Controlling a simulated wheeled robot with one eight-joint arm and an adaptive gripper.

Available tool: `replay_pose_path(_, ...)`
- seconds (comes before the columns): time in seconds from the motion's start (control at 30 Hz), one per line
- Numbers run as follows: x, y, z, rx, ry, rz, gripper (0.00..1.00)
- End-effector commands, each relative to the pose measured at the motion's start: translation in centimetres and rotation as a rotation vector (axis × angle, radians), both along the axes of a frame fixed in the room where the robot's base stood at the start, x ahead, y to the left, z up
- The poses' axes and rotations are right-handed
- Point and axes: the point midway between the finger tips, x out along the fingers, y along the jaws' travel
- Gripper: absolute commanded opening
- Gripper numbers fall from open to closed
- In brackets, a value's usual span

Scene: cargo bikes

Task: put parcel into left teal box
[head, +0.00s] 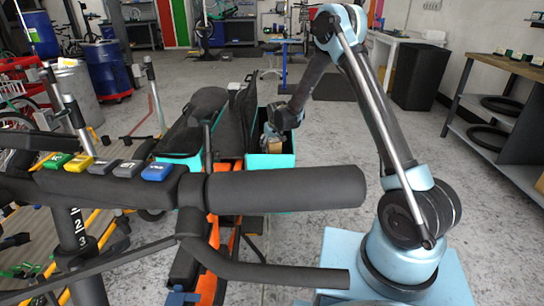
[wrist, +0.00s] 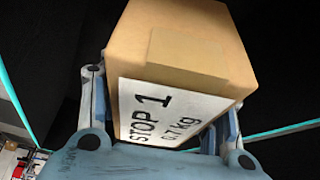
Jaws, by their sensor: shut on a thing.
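My gripper (head: 272,132) is shut on a brown cardboard parcel (head: 273,143), at the open teal box (head: 270,160) on the picture's right side of the bike. In the wrist view the parcel (wrist: 185,50) sits between both fingers, with a white label reading "STOP 1, 0.7 kg". Dark box lining surrounds it there, and thin teal rim lines (wrist: 14,98) show at both sides. The parcel's underside and the box floor are hidden. A second teal box (head: 180,165) on the picture's left side has a dark cover on top.
The bike's black handlebar (head: 285,189) crosses the foreground, with coloured numbered blocks (head: 158,171) on its left part. A dark upright panel (head: 243,115) stands between the boxes. A workbench (head: 500,75) is at right, blue drums (head: 106,70) at back left. Floor right of the open box is clear.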

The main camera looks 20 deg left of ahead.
Motion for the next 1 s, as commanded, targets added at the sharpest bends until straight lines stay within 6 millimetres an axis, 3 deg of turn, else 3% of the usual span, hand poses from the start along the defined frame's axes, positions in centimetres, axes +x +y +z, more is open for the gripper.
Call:
replay_pose_path(0.4, -0.1, 0.0, -5.5, 0.0, 0.0, 0.001, 0.09)
replay_pose_path(0.77, 0.0, 0.0, -7.5, 0.0, 0.0, 0.001, 0.09)
replay_pose_path(1.0, 0.0, 0.0, -10.1, 0.0, 0.0, 0.0, 0.09)
